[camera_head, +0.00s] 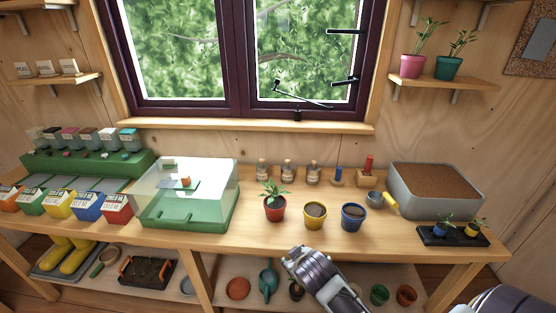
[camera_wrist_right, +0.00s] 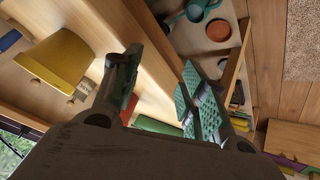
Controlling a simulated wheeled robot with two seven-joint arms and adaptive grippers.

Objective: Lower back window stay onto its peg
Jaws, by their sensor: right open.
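The window stay (camera_head: 304,99) is a thin dark bar low on the right window pane in the head view. It slants down to the right, with a small dark knob at its left end. A small dark peg-like piece (camera_head: 298,115) stands on the bottom frame below the bar; the bar looks apart from it, but this is too small to be sure. My right gripper (camera_head: 293,254) is at the bench's front edge, well below and in front of the window. Its padded fingers are apart and empty in the right wrist view (camera_wrist_right: 160,92). My left gripper is not in view.
Red (camera_head: 275,208), yellow (camera_head: 315,215) and blue (camera_head: 353,216) pots stand on the bench between my right gripper and the window. Glass bottles (camera_head: 287,173) stand behind them. A clear-lidded green box (camera_head: 187,210) is to the left, a soil tray (camera_head: 437,190) to the right.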

